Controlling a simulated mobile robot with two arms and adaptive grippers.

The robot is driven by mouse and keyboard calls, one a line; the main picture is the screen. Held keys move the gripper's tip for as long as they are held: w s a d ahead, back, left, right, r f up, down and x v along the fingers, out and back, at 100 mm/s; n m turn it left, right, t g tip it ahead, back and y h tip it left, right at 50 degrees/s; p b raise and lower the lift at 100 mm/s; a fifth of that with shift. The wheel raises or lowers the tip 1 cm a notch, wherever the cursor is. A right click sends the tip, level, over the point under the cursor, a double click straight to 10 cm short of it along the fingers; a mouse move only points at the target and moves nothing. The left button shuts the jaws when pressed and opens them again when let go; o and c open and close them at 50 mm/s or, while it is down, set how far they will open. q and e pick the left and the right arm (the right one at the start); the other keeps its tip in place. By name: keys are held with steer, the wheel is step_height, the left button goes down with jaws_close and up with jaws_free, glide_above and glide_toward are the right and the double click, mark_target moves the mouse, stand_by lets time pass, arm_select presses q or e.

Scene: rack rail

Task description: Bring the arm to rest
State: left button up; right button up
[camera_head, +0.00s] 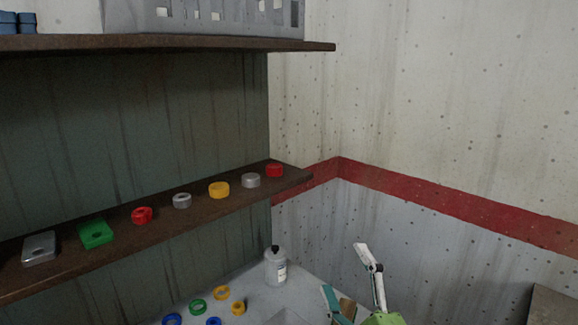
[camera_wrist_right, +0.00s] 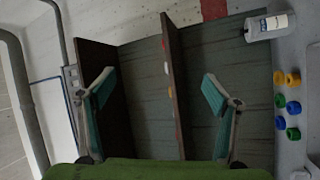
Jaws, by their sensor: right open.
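My right gripper (camera_head: 345,270) shows at the lower right of the head view, with its green body at the bottom edge. Its two fingers, with teal pads, stand wide apart. In the right wrist view the same gripper (camera_wrist_right: 158,88) is open, and nothing is between its fingers. It appears clear of the shelf and the bottle, though the exact distance cannot be told. My left gripper is not in view.
The lower shelf (camera_head: 150,237) holds a grey block (camera_head: 40,248), a green block (camera_head: 96,233) and several rings. A bottle (camera_head: 276,267) and loose rings (camera_head: 198,307) are on the grey surface below. A crate (camera_head: 205,18) sits on the upper shelf (camera_head: 200,43).

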steer(key=s+d+f+m+g+h, duration=0.2)
steer(key=s+d+f+m+g, duration=0.15)
steer(key=f, duration=0.35)
steer(key=s+d+f+m+g+h, duration=0.2)
steer(key=s+d+f+m+h, duration=0.15)
steer(key=f, duration=0.35)
steer(key=s+d+f+m+g+h, duration=0.2)
steer(key=s+d+f+m+g, duration=0.15)
steer(key=f, duration=0.35)
steer(key=s+a+f+m+g+y, duration=0.15)
steer(key=s+f+g, duration=0.3)
steer(key=s, duration=0.55)
steer(key=s+d+f+m+g, duration=0.1)
steer(key=s+f+m+g, duration=0.2)
steer(key=s+f, duration=0.5)
step_height(320, 180, down, 22)
steer(key=s+g, duration=0.1)
steer(key=s, duration=0.2)
steer(key=s+d+f+g, duration=0.1)
steer(key=s+d+f, duration=0.1)
steer(key=s+f, duration=1.4)
step_height(320, 180, down, 2)
steer(key=shift+s+d+f+n+b, duration=0.1)
steer(key=shift+s+d+n+b, duration=0.1)
steer(key=shift+s+n+b, duration=0.1)
steer(key=shift+g, duration=0.25)
